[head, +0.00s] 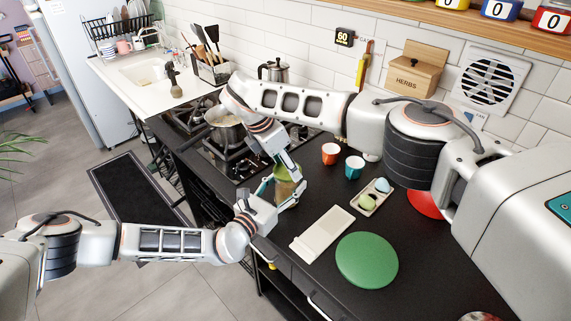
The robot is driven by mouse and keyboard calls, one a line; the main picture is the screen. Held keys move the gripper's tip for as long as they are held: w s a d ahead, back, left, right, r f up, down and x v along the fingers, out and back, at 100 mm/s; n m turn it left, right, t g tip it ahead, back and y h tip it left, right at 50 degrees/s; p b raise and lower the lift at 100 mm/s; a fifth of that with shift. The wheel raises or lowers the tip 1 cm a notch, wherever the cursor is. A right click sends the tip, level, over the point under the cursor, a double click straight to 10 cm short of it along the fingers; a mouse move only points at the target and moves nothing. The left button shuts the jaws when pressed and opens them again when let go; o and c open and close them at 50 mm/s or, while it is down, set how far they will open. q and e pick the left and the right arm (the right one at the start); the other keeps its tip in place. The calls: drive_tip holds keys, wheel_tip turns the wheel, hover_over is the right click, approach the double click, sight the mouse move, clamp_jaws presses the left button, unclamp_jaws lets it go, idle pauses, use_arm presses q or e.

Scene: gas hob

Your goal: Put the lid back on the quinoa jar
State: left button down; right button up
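A small brownish-green jar (286,188), which I take to be the quinoa jar, stands near the counter's front edge. Both grippers partly hide it. My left gripper (278,192) reaches it from the front left, with its fingers around the jar's sides. My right gripper (284,168) points down at the jar's top from above. Its fingertips overlap the jar's upper part, and I cannot tell whether they hold the lid. A green band shows at the jar's top, but I cannot make out the lid separately.
Orange (330,153) and teal (354,167) cups stand behind the jar. A cream tray (322,233), a green round board (366,260) and a small tray with egg-shaped items (371,197) lie to the right. The gas hob (222,160) with a pot (226,129) is at left.

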drive_tip(key=shift+d, duration=0.1)
drive_tip(key=o, duration=0.8)
drive_tip(key=shift+c, duration=0.2)
drive_tip(key=shift+r, duration=2.3)
drive_tip(key=shift+c, duration=0.3)
